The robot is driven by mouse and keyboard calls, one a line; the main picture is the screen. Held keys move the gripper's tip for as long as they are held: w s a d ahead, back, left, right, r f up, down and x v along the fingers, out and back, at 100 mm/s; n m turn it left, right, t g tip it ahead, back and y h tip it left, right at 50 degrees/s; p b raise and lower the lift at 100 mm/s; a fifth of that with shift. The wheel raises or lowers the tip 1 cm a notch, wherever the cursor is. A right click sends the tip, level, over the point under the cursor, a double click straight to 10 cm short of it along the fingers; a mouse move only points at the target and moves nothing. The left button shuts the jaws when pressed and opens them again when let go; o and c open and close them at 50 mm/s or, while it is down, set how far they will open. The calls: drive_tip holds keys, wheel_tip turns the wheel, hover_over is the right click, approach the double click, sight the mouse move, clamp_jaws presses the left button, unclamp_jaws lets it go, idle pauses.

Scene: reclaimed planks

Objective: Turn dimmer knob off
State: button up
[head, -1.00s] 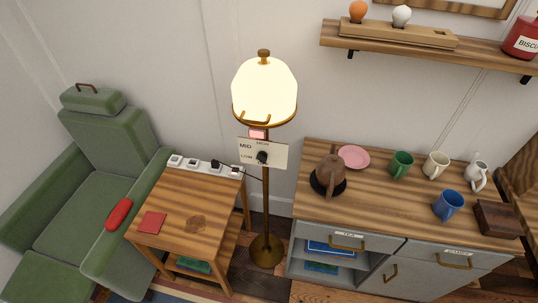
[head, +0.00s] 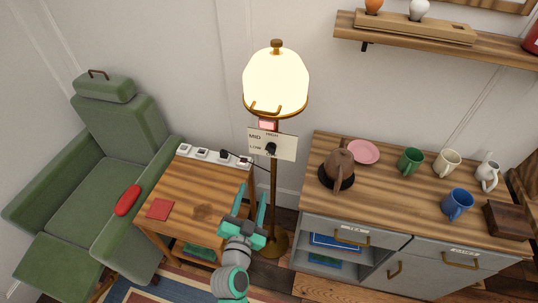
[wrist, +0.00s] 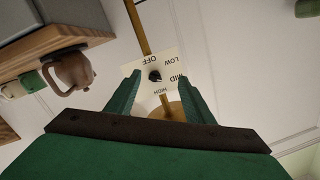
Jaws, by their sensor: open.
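The dimmer knob (head: 271,150) is small and black, on a cream panel (head: 287,148) fixed to the lamp's pole. The lamp shade (head: 276,82) glows bright. In the wrist view the knob (wrist: 154,77) sits between my fingertips in the picture, with OFF, LOW, MID and HIGH printed around it on the panel (wrist: 133,71). Where the knob points is too small to tell. My gripper (head: 250,197) is open and empty, below the panel in the head view. In the wrist view my gripper (wrist: 160,80) faces the panel, apart from the knob.
A side table (head: 180,205) with a socket strip (head: 201,153) stands left of the lamp, beside a green armchair (head: 120,135). A cabinet (head: 385,185) with a brown teapot (head: 338,165) and several mugs stands to the right. A shelf (head: 480,50) hangs above it.

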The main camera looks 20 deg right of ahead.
sight(270, 152)
drive_tip(key=w+d+r, duration=0.1)
drive_tip(key=w+d, duration=0.2)
drive_tip(key=w+d+r+m+h, duration=0.1)
drive_tip(key=w+d, duration=0.2)
drive_tip(key=w, duration=0.1)
drive_tip(key=w+d+r+h, duration=0.1)
drive_tip(key=w+d, duration=0.2)
drive_tip(key=w, duration=0.1)
drive_tip(key=shift+r+m, duration=0.3)
drive_tip(key=shift+m, duration=0.1)
drive_tip(key=shift+w+d, duration=0.25)
drive_tip(key=shift+d, duration=0.05)
drive_tip(key=shift+a, duration=0.15)
drive_tip(key=c, duration=1)
